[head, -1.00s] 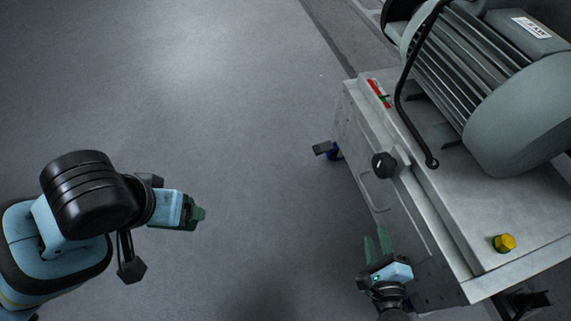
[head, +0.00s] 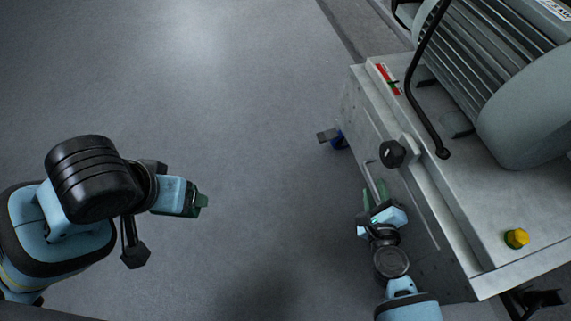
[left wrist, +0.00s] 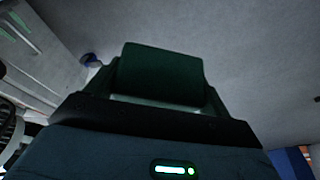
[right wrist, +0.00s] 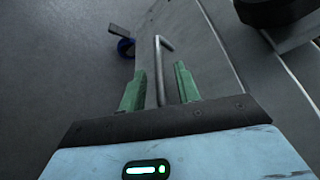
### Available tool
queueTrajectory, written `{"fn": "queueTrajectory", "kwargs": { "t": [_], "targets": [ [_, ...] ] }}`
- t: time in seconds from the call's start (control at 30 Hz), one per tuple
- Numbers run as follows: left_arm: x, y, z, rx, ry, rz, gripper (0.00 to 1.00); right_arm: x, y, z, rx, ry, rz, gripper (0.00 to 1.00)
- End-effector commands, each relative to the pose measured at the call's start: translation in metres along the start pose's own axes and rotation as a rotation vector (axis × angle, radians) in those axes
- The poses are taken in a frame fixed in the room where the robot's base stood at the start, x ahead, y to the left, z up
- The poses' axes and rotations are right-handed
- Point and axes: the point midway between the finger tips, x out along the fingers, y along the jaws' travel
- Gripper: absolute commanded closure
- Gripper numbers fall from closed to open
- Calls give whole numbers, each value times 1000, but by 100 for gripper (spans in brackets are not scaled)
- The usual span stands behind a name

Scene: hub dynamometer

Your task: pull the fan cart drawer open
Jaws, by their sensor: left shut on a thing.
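The fan cart (head: 480,215) is a grey metal cart at the right of the head view. Its drawer front (head: 410,205) carries a thin metal bar handle (head: 371,178), which also shows in the right wrist view (right wrist: 159,70). The drawer looks flush with the cart side. My right gripper (head: 375,193) is open at the handle, with one green finger on each side of the bar; contact cannot be told.
A large grey fan motor (head: 520,100) stands on the cart. A black knob (head: 393,153) sticks out above the handle. A yellow button (head: 516,238) is on the cart top. A blue caster (head: 338,139) shows below. The floor left of the cart is clear.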

Motion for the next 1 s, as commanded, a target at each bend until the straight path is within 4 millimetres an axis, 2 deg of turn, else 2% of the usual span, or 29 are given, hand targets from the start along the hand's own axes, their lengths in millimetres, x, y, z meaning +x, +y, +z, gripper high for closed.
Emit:
{"fn": "queueTrajectory", "kwargs": {
  "t": [0.2, 0.57, 0.8, 1.0],
  "targets": [
    [6, 0, 1, 0, -1, 0, 40, 21, 0, 0, 0, 0, 0, 68],
    [6, 0, 1, 0, -1, 0, 40, 25, 0, 0, 0, 0, 1, 68],
    [6, 0, 1, 0, -1, 0, 40, 24, 0, 0, 0, 0, 1, 99],
    [6, 0, 1, 0, -1, 0, 40, 24, 0, 0, 0, 0, 1, 100]
  ]
}}
